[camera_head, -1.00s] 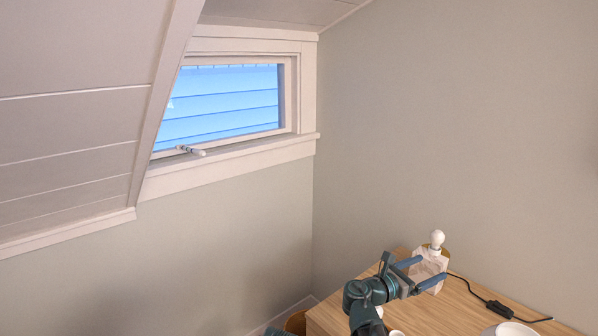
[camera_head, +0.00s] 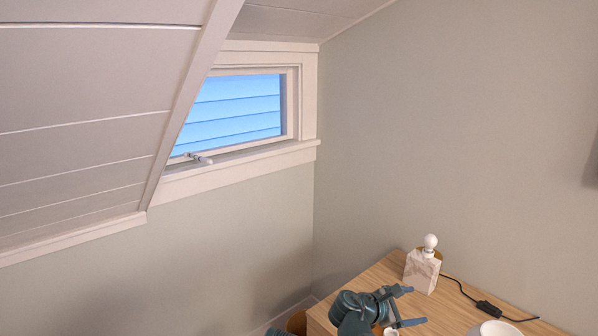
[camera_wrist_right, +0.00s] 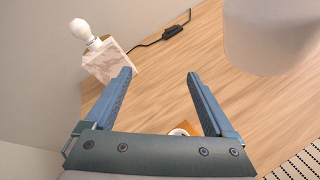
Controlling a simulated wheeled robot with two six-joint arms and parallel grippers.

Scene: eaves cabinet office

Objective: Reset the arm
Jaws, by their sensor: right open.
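My right gripper (camera_head: 416,306) is low in the head view, over the wooden desk, in front of the lamp. In the right wrist view its two blue-grey fingers (camera_wrist_right: 162,76) are spread apart with nothing between the tips but desk surface behind. The lamp (camera_head: 422,270) has a pale marbled block base and a bare white bulb. It stands upright on the desk, apart from the fingers, and also shows in the right wrist view (camera_wrist_right: 107,60) beyond the left finger. My left gripper is in neither view.
The wooden desk (camera_head: 455,310) stands in the corner. A black cord with a switch (camera_head: 489,308) runs along it. A white round object (camera_head: 495,328) is at the bottom edge; a large pale rounded thing (camera_wrist_right: 265,40) is close in the wrist view. The window (camera_head: 240,108) is up left.

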